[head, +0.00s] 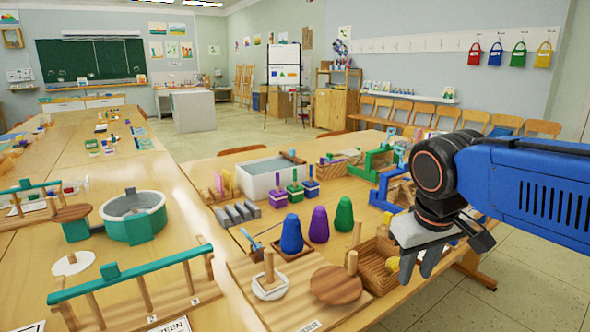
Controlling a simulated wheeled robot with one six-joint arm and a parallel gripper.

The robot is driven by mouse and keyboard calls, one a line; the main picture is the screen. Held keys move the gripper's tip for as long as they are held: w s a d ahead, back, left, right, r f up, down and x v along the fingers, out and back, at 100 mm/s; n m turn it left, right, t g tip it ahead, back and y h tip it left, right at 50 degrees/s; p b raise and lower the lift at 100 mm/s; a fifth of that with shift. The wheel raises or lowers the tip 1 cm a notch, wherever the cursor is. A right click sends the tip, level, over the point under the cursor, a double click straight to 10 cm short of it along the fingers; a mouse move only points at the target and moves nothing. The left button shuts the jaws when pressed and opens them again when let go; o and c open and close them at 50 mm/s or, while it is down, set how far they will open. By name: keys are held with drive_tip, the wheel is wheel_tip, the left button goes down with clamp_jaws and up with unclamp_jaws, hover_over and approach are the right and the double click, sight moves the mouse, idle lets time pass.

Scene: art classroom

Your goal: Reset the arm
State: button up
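A small wicker basket (375,268) sits just left of and below the fingers. Whether the fingers touch the basket cannot be told from this view. Part of the table's right edge is hidden behind my arm and gripper.
Blue (291,236), purple (318,226) and green (344,214) cones stand left of my gripper. A wooden board (313,319) with pegs and discs lies in front. A white bin (262,178) stands farther back. Open floor (520,290) lies to the right.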

drive_tip(key=s+d+f+m+t, duration=0.1)
drive_tip(key=s+d+f, duration=0.1)
drive_tip(key=s+f, duration=0.2)
drive_tip(key=s+d+f+m+y, duration=0.1)
drive_tip(key=s+d+f, duration=0.2)
drive_tip(key=s+f, duration=0.2)
drive_tip(key=shift+d+f+m+t, duration=0.15)
drive_tip(key=shift+f+m+t, duration=0.15)
drive_tip(key=shift+f+t, duration=0.1)
